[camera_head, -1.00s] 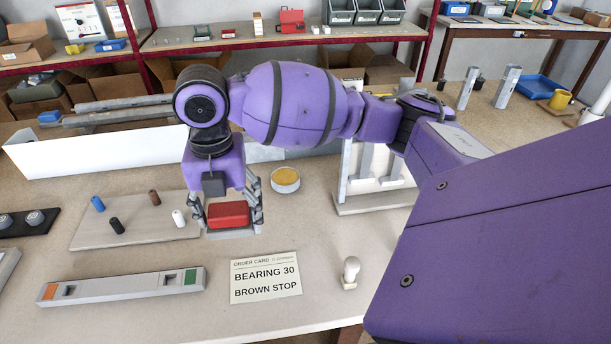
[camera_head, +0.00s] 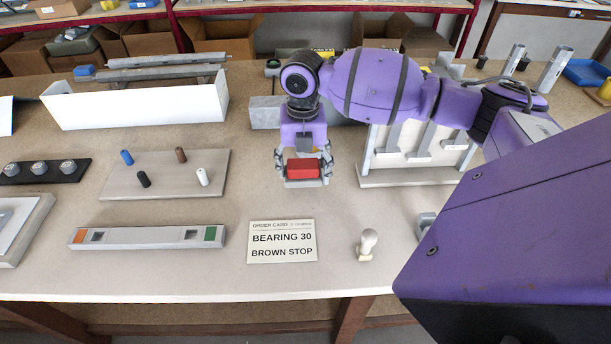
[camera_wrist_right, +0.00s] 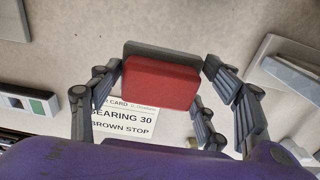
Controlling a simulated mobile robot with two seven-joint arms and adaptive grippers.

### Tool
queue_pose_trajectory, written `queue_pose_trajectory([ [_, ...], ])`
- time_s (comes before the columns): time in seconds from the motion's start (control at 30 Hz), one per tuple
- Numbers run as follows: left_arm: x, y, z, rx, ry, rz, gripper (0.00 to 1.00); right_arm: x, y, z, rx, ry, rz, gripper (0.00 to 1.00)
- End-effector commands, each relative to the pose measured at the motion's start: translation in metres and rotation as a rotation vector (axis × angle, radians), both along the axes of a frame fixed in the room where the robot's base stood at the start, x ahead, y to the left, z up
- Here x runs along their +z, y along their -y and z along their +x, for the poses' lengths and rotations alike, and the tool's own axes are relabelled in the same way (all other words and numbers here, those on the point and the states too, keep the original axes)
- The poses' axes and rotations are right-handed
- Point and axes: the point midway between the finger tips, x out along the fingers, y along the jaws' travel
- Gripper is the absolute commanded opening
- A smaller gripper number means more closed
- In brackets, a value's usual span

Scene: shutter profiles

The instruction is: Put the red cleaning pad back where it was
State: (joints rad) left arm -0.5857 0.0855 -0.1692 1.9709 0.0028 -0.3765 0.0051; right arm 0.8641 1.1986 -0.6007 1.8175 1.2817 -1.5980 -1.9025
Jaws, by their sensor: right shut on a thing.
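The red cleaning pad (camera_head: 304,168), a red block on a grey base plate, is held by my right gripper (camera_head: 304,172). It also shows in the right wrist view (camera_wrist_right: 160,82), between the fingers of my right gripper (camera_wrist_right: 165,95), which are shut on it. The pad is behind the order card (camera_head: 282,241) and right of the peg board in the head view. Its height above the table is hard to tell. The round tin with orange content seen earlier is not visible now, likely hidden behind the gripper and pad. My left gripper is out of view.
The board with several coloured pegs (camera_head: 215,162) lies left of the pad. A stand with grey levers (camera_head: 410,178) is close on the right. A long grey profile (camera_head: 145,237) and a white knob (camera_head: 367,243) lie in front. A white panel (camera_head: 135,108) is behind.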

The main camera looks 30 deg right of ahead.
Motion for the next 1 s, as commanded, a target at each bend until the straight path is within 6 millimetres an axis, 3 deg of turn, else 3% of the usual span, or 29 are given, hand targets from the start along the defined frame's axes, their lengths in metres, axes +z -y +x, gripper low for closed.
queue_pose_trajectory([
  [0.17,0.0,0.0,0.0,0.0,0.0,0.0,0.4,-0.009,0.007,0.002,-0.001,-0.001,0.001,0.49],
  [0.4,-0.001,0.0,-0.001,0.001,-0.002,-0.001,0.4,-0.041,0.009,0.003,0.0,0.001,0.001,0.49],
  [0.8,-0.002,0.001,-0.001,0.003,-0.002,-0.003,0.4,-0.046,0.009,0.003,0.0,0.002,0.0,0.49],
  [0.83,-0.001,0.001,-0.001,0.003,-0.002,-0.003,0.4,-0.045,0.009,0.003,0.001,0.002,0.0,0.74],
  [0.93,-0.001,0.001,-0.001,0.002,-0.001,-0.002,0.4,-0.045,0.009,0.003,0.001,0.002,0.0,0.87],
  [1.0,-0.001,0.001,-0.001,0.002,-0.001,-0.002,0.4,-0.045,0.009,0.003,0.0,0.002,0.0,0.89],
])
